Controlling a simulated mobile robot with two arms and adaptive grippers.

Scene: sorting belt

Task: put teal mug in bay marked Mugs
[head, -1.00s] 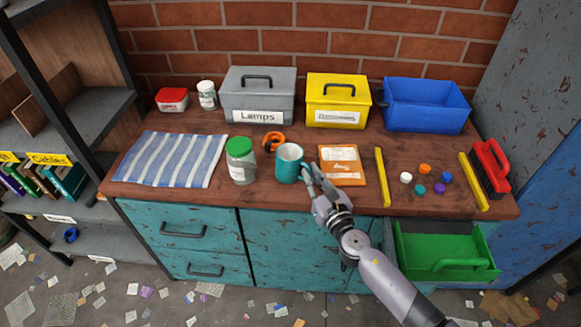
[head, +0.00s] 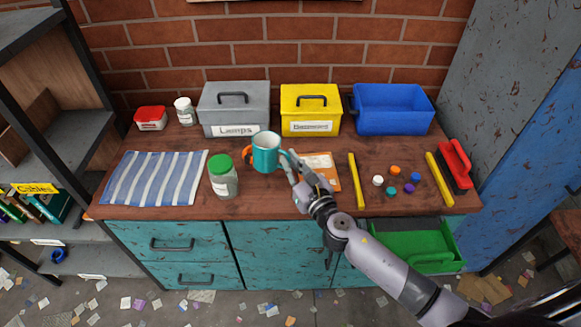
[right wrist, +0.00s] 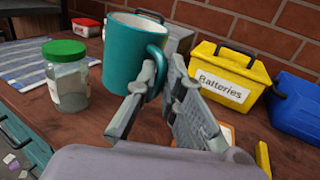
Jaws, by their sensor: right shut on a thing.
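The teal mug (head: 266,157) is upright, white inside, and appears raised above the wooden worktop (head: 330,205). My right gripper (head: 291,163) is shut on it at the handle side. In the right wrist view the mug (right wrist: 128,52) is close, with my right gripper's fingers (right wrist: 162,75) at its handle; they hide part of the handle. My left gripper is not in view. I see no bay marked Mugs; the shelf unit at left has a yellow label reading Cables (head: 35,188).
Behind the mug stand a grey Lamps box (head: 234,100), a yellow Batteries box (head: 311,104) and a blue bin (head: 393,108). A green-lidded jar (head: 222,180) and an orange item (head: 248,154) are close to the mug.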

